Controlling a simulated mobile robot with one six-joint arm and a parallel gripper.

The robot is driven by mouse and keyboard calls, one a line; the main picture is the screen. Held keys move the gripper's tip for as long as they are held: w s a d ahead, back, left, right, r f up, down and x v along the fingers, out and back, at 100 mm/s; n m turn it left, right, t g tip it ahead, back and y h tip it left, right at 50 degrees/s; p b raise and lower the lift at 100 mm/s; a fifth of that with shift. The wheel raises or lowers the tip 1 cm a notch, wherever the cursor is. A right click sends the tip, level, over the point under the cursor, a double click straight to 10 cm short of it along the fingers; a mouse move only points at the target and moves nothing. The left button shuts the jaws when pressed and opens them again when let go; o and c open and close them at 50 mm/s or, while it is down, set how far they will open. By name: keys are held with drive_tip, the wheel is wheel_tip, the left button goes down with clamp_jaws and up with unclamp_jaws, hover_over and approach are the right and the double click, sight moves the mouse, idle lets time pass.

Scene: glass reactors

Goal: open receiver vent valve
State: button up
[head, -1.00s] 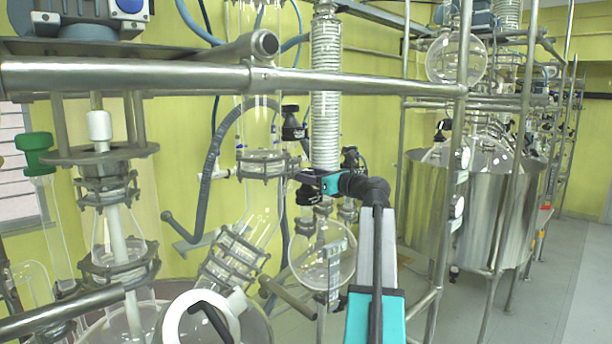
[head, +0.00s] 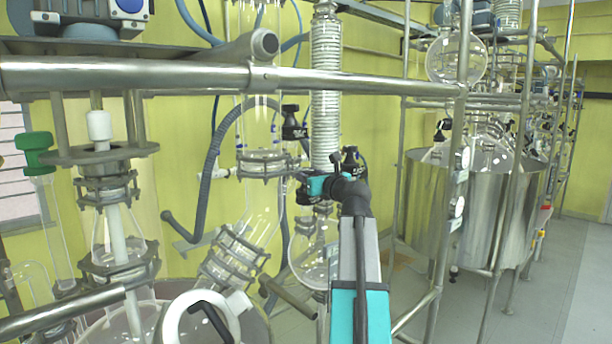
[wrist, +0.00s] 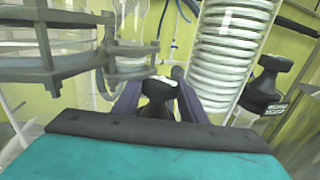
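A black valve knob (wrist: 157,93) stands in front of my gripper in the wrist view, between the two dark fingers. My gripper (head: 312,186) is at the small black valve fittings (head: 303,195) above the round glass receiver flask (head: 312,262), just below the white coiled condenser. In the wrist view my gripper (wrist: 160,88) has its fingers apart, one on each side of the knob. I see no clear grip on it. The valve's stem and its seat are hidden behind the knob and my gripper.
A second black knob (wrist: 268,85) is to the right in the wrist view. The coiled condenser (head: 326,90) rises close by. Clamped glass joints (wrist: 50,50) crowd the left. A steel rail (head: 350,84) crosses above. Steel vessels (head: 470,215) stand at the right, with open floor beyond.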

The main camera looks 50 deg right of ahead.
drive_tip(key=shift+c, duration=0.8)
drive_tip(key=shift+d+f+n+y+b, duration=0.15)
drive_tip(key=shift+n+y+b, duration=0.2)
drive_tip(key=shift+b, duration=0.35)
drive_tip(key=shift+n+t+y+b, duration=0.4)
drive_tip(key=shift+n+y+b, duration=0.8)
drive_tip(key=shift+y, duration=1.25)
drive_tip(key=shift+r+n+g+y+p, duration=0.15)
drive_tip(key=shift+n+g+y+p, duration=0.2)
drive_tip(key=shift+n+y, duration=1)
drive_tip(key=shift+r+n+g+y+p, duration=0.1)
drive_tip(key=shift+n+g+y+p, duration=0.2)
drive_tip(key=shift+n+y, duration=1)
drive_tip(key=shift+y, duration=0.95)
drive_tip(key=o, duration=0.9)
drive_tip(key=shift+a, duration=0.2)
drive_tip(key=shift+c, duration=0.2)
